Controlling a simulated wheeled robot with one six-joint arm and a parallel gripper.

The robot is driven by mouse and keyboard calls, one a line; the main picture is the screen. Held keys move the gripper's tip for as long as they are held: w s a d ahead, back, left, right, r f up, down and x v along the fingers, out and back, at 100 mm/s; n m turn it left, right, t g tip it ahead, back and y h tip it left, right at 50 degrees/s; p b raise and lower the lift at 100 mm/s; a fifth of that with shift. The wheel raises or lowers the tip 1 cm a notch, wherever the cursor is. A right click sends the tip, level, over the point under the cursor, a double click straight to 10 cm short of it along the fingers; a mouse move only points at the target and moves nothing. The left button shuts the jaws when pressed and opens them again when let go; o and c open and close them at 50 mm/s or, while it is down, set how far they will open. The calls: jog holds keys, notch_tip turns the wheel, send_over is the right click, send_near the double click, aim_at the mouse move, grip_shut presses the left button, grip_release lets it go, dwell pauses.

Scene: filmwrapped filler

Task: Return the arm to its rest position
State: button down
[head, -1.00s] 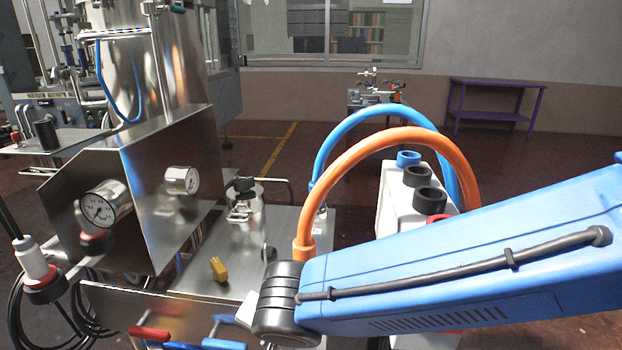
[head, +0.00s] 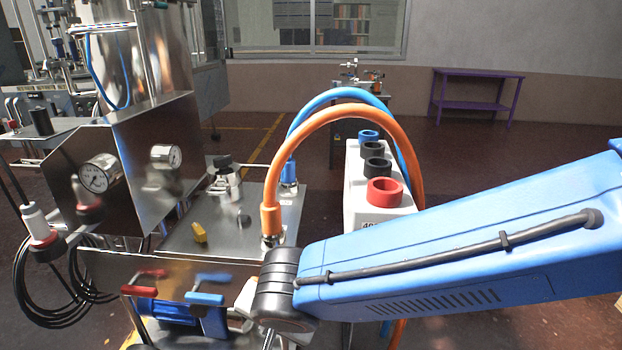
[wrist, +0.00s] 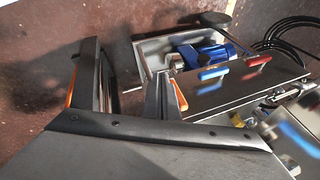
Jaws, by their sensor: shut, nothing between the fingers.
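My blue arm (head: 440,255) reaches in from the right in the head view and ends in a black joint (head: 282,290) at the bottom middle. My gripper is hidden below that joint in the head view.
A steel machine (head: 235,225) with gauges stands left of my arm. Red (head: 150,275) and blue (head: 205,297) handles sit near its front. Orange (head: 343,118) and blue (head: 335,93) hoses arch behind my arm near a white box (head: 352,200). Open floor (head: 480,160) lies beyond.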

jog(key=w+d+r+n+h, duration=0.1)
jog(key=w+d+r, duration=0.15)
jog(key=d, duration=0.75)
jog(key=w+d+r+h, duration=0.1)
jog(key=w+d+r, duration=0.15)
jog(key=d, duration=0.85)
jog(key=s+d+n, duration=0.1)
jog(key=s+d, duration=0.3)
jog(key=d, duration=0.4)
jog(key=s+d+n, duration=0.2)
jog(key=s+d, duration=0.2)
jog(key=d, duration=0.4)
jog(key=shift+s+d+r+h, duration=0.2)
jog(key=shift+s+r+h, duration=0.1)
jog(key=shift+h, duration=0.1)
